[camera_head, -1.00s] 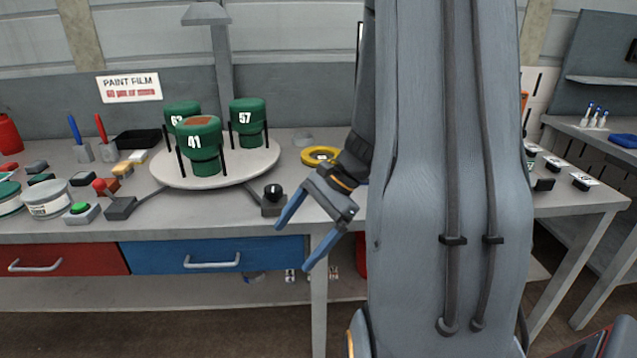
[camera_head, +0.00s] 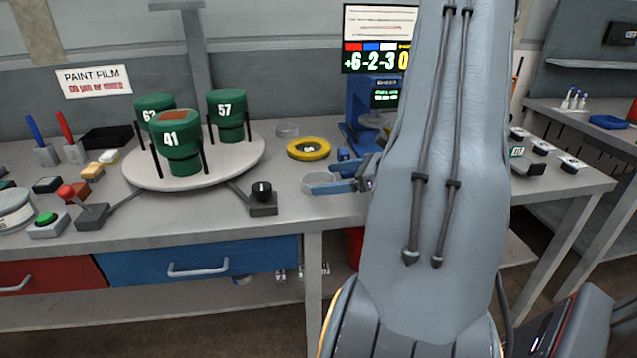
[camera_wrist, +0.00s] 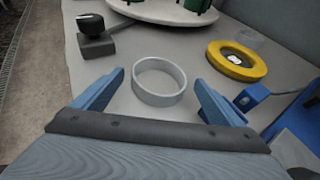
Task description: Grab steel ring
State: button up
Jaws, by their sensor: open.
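The steel ring (camera_wrist: 158,82) is a pale grey open band lying flat on the grey bench. In the wrist view it sits between and just ahead of my gripper's two blue fingers (camera_wrist: 160,92), apart from both. In the head view the ring (camera_head: 312,183) shows partly behind the blue fingers. My gripper (camera_head: 335,178) is open and empty, low over the bench beside the ring. Much of the gripper's wrist is hidden behind my arm in the head view.
A yellow ring (camera_head: 309,149) lies behind the steel ring, near a blue machine (camera_head: 366,112). A black knob box (camera_head: 263,199) stands to the left. A round turntable (camera_head: 240,160) carries green cylinders. The bench's front edge (camera_head: 330,222) is close.

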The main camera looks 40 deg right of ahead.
aim_at(306, 181)
jog(key=x, duration=0.4)
jog(key=shift+w+a+p, duration=0.1)
jog(key=shift+p, duration=0.3)
jog(key=c, duration=1.1)
jog(key=shift+c, duration=0.6)
jog(key=shift+r, duration=0.15)
